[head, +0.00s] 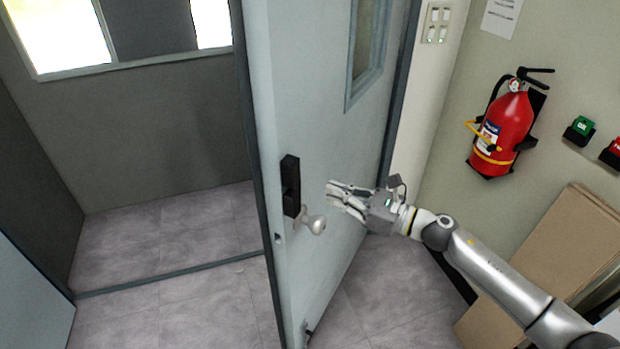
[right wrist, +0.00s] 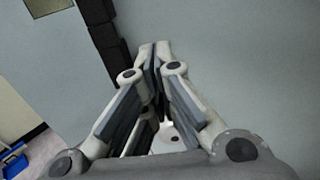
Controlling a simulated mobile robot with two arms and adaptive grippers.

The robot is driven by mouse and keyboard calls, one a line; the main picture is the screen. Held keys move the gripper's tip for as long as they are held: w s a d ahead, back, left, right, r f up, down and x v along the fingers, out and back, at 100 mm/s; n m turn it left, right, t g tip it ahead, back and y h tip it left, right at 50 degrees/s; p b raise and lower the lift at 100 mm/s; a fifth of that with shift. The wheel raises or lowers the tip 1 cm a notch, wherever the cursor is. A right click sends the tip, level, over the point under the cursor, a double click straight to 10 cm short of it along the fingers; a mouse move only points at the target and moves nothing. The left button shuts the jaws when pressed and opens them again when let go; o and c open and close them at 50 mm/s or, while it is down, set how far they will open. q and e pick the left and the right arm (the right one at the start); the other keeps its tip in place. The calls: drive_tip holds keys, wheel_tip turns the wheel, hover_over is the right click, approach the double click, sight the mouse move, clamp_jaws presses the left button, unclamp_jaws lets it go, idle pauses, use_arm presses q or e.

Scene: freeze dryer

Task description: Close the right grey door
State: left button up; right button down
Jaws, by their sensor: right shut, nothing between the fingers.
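The right grey door (head: 305,100) stands open, swung toward me, with a window in its upper part. On its face are a black lock plate (head: 290,185) and a silver round knob (head: 316,224). My right gripper (head: 330,193) is shut and empty, beside the door's face, to the right of the lock plate and a little above the knob. In the right wrist view the shut fingertips (right wrist: 155,47) point at the grey door surface (right wrist: 235,70); I cannot tell whether they touch it. My left gripper is not in view.
Left of the door is an open doorway with a tiled floor (head: 190,225). Another grey panel (head: 30,295) stands at the lower left. On the right wall hangs a red fire extinguisher (head: 503,132); brown boards (head: 550,260) lean below it.

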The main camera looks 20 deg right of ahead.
sight(310, 185)
drive_tip(key=p+x, duration=0.2)
drive_tip(key=x, duration=0.3)
drive_tip(key=shift+w+a+r, duration=0.15)
drive_tip(key=shift+w+a, duration=0.1)
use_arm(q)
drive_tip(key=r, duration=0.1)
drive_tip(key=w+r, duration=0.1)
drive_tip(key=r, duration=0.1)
use_arm(e)
drive_tip(key=shift+w+a, duration=0.35)
drive_tip(key=shift+a, duration=0.05)
